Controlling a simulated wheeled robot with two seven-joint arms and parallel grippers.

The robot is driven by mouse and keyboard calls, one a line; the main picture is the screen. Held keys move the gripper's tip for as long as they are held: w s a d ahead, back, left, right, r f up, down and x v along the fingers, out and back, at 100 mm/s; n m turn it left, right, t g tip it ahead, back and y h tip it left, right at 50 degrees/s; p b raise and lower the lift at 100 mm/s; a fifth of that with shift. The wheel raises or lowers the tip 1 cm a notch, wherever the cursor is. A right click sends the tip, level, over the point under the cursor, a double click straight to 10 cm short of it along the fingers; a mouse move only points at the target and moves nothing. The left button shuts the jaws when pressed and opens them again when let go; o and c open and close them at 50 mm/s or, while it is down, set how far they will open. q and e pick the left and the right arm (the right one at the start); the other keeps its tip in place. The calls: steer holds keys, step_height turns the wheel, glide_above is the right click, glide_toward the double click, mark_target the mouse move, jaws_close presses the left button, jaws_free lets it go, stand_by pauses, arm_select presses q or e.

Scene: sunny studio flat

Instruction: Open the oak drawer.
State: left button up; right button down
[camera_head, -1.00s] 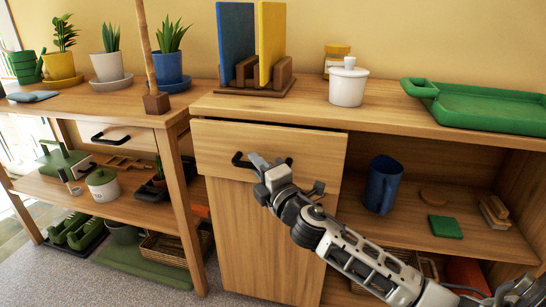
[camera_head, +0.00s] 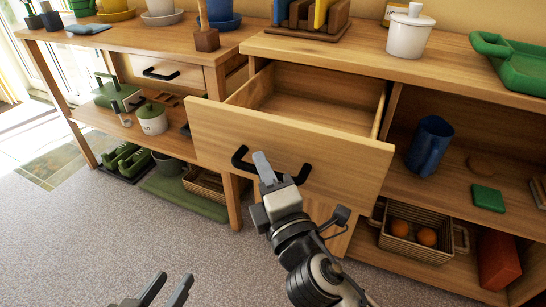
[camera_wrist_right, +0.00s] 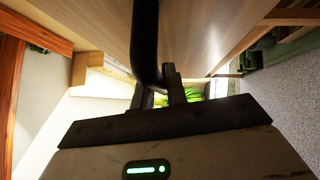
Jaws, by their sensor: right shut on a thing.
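The oak drawer (camera_head: 340,158) stands well out of its cabinet in the head view, its bare wooden inside (camera_head: 318,108) visible and apparently empty. Its black bar handle (camera_head: 240,158) is on the front panel. My right gripper (camera_head: 265,168) is shut on the handle near its middle. In the right wrist view the dark handle (camera_wrist_right: 146,42) runs down between the fingers (camera_wrist_right: 156,95) of the right gripper, close to the wooden front. My left gripper (camera_head: 173,287) is low at the bottom edge, fingers apart and empty, away from the drawer.
A white lidded jar (camera_head: 409,33), a board rack (camera_head: 308,27) and a green tray (camera_head: 508,62) stand on top. A blue jug (camera_head: 429,146) and a basket with oranges (camera_head: 415,215) are on the right shelves. Open floor (camera_head: 110,250) lies front left.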

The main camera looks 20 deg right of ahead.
arm_select(q)
steer(key=shift+r, duration=0.1)
arm_select(e)
steer(key=shift+s+a, duration=0.2)
steer(key=shift+s, duration=0.05)
steer(key=c, duration=1.4)
jaws_free()
arm_select(q)
steer(key=shift+s+d, duration=0.1)
steer(key=shift+s, duration=0.15)
steer(key=shift+f, duration=0.2)
